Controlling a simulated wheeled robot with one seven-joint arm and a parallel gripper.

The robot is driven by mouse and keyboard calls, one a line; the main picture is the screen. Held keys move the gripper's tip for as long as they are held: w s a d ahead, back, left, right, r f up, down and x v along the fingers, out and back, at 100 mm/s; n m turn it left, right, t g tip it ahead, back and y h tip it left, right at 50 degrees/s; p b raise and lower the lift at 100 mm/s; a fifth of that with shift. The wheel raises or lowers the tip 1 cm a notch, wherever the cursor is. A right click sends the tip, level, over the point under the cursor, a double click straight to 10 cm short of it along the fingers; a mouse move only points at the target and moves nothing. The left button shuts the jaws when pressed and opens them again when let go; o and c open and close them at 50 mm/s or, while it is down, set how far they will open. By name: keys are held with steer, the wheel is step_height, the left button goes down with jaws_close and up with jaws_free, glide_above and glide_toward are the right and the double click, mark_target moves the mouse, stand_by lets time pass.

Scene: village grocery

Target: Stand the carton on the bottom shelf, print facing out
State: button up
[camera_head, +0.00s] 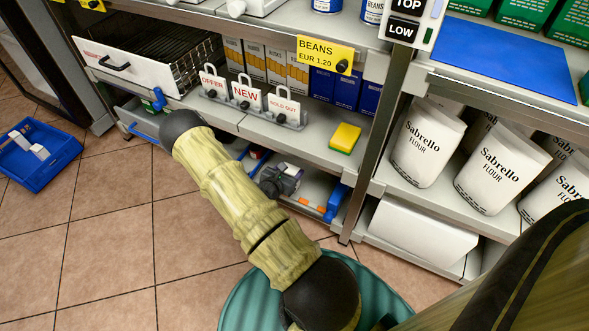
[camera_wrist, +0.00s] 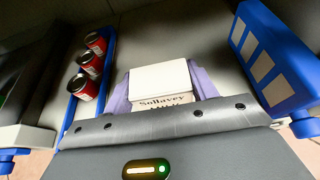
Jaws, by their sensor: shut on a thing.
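The carton (camera_wrist: 160,82) is white with dark print reading "Sollavey" and part of a further word along its lower edge. It sits between the purple fingers of my gripper (camera_wrist: 160,92), which is shut on it. In the head view my grey gripper (camera_head: 281,180) is low at the bottom shelf (camera_head: 318,181), below the shelf with the price signs. The carton cannot be made out there. In the wrist view a grey shelf surface (camera_wrist: 165,32) lies beyond the carton; I cannot tell whether they touch.
In the wrist view, red cans (camera_wrist: 90,62) stand in a blue tray on the left, and a blue holder with pale panels (camera_wrist: 268,62) is on the right. A yellow sponge (camera_head: 345,138) lies on the shelf above. A blue crate (camera_head: 38,152) is on the floor.

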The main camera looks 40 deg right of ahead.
steer(key=d+f+b, duration=0.1)
steer(key=w+d+f, duration=0.1)
steer(key=d+b, duration=0.1)
steer(key=shift+w+d+f+b, duration=0.1)
steer(key=shift+w+f+b, duration=0.2)
steer(key=shift+f, duration=0.1)
steer(key=shift+r, duration=0.1)
steer(key=o, duration=1.1)
steer(key=shift+o, duration=0.2)
